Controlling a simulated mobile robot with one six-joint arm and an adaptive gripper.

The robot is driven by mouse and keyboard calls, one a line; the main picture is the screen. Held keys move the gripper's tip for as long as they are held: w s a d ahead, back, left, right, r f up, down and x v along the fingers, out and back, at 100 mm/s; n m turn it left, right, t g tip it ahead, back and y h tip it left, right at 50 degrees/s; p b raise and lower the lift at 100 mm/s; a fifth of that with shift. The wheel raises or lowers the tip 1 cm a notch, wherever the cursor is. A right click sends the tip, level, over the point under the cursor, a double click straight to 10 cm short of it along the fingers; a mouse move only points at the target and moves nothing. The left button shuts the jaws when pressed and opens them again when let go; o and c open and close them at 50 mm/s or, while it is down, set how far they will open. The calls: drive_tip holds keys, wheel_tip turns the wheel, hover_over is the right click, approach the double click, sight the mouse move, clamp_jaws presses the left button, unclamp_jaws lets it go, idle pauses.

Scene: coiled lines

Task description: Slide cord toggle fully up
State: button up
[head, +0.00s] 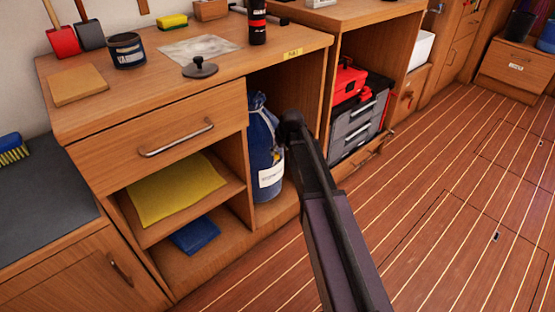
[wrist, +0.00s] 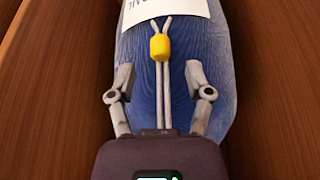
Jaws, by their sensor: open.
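A yellow cord toggle (wrist: 159,47) sits on two pale cords (wrist: 165,90) in the wrist view, below a white label (wrist: 165,9). The cords lie over a blue bag (wrist: 180,60) and spread into a V at the label end. The same blue bag stands in the cabinet bay in the head view (head: 260,130), with its label facing out. My gripper (wrist: 159,80) is open. Its two fingers are to the left and right of the cords, with the toggle a little beyond the fingertips and untouched. In the head view my arm hides the gripper and toggle.
Wooden cabinet walls (head: 233,183) enclose the bag on both sides. A grey and red toolbox (head: 357,125) stands in the bay to the right. A drawer with a metal handle (head: 177,138) is at the left. The plank floor (head: 450,200) in front is clear.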

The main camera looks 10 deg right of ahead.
sight(277, 154)
drive_tip(key=shift+b+x, duration=1.45)
drive_tip(key=shift+x, duration=0.45)
clamp_jaws()
